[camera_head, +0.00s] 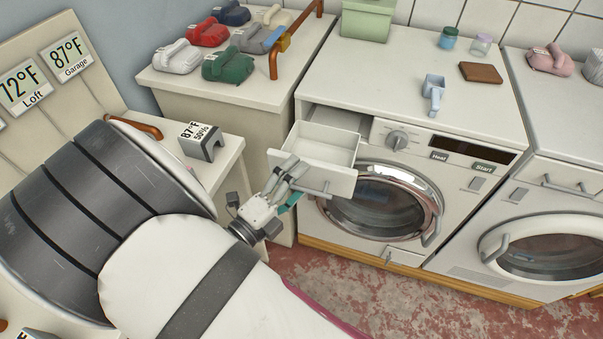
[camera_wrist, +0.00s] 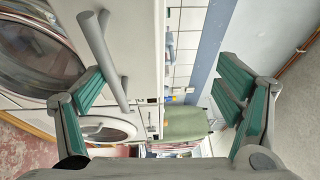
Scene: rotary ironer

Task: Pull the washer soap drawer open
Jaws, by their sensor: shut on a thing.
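The washer soap drawer (camera_head: 318,150) stands out from the upper left of the washer (camera_head: 400,60), with its empty white tray showing. Its bar handle (camera_head: 317,189) is on the front panel and also shows in the wrist view (camera_wrist: 101,55). In the wrist view my fingers (camera_wrist: 165,88) stand well apart, with the handle beside the left one. The exact contact is hidden.
The washer's round door (camera_head: 385,205) is below and right of the drawer. A blue-grey scoop (camera_head: 433,88) and a brown block (camera_head: 481,72) lie on top. A side cabinet (camera_head: 225,105) with folded cloths stands left. A large ironer roller (camera_head: 95,215) is near my arm.

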